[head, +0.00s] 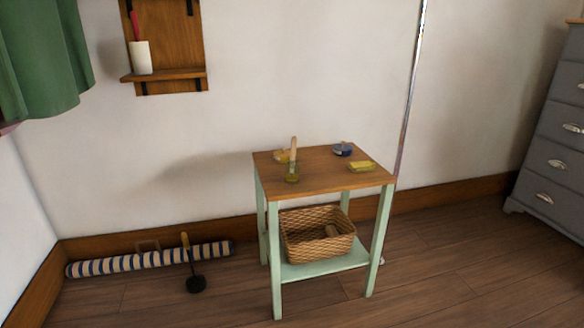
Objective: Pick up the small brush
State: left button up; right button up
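Which thing is the small brush I cannot tell for certain. A pale wooden handle (293,149) stands upright in a small yellowish glass jar (292,174) on the side table; its lower end is not clear. A small brownish object (331,230) lies in the wicker basket (303,250) on the table's lower shelf, partly hidden by the rim. A red-handled thing (135,25) stands in a white cup (141,60) on the wall shelf. Neither of my grippers is in view.
The side table (325,180) also holds a yellow block (361,166), a small blue tin (342,149) and a pale yellow item (281,156). A striped roll (135,262) and a dark-headed plunger-like tool (195,283) are on the floor left. A grey dresser (556,150) stands right.

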aim_at(294, 140)
jog(key=i+j+z, duration=0.4)
jog(key=i, duration=0.3)
jog(key=i+j+z, duration=0.4)
jog(key=i+j, duration=0.15)
jog(key=i+j+z, duration=0.45)
jog(key=i+j, duration=0.15)
jog(key=j, duration=0.2)
